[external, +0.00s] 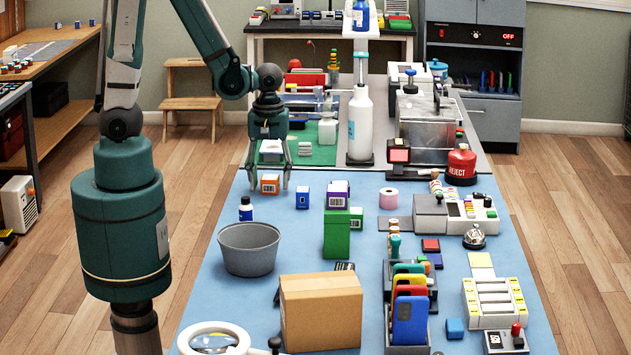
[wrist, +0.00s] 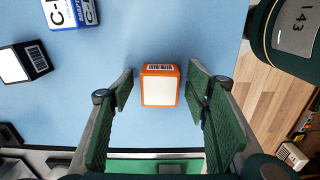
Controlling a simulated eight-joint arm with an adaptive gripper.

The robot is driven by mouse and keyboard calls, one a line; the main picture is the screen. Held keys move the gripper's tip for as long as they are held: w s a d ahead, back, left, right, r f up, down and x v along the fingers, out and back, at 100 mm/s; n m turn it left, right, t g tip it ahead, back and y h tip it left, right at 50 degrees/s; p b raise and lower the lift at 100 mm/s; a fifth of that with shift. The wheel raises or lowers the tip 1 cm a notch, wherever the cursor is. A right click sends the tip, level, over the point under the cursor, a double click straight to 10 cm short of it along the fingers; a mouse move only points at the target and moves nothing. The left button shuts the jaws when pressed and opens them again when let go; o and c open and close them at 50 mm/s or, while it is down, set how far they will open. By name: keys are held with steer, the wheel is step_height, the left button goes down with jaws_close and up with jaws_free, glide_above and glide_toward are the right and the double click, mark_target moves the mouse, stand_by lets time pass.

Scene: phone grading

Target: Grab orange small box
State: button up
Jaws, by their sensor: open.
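The small orange box (external: 270,184) has white label faces and lies on the blue mat near the table's left edge. In the wrist view the orange box (wrist: 160,86) lies between my fingers, toward their tips, with a gap on each side. My gripper (external: 270,178) points down at the box in the external view. In the wrist view my gripper (wrist: 163,95) is open and empty, its green finger pads on either side of the box. I cannot tell exactly how high the fingertips are above the mat.
A blue box (external: 303,198) and a purple box (external: 337,189) stand to the right. A green mat (external: 318,155) with items lies behind. Blue mat is clear around the orange box.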

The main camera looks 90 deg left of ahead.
steer(key=shift+f, duration=0.4)
stand_by(0.3)
steer(key=c, duration=1)
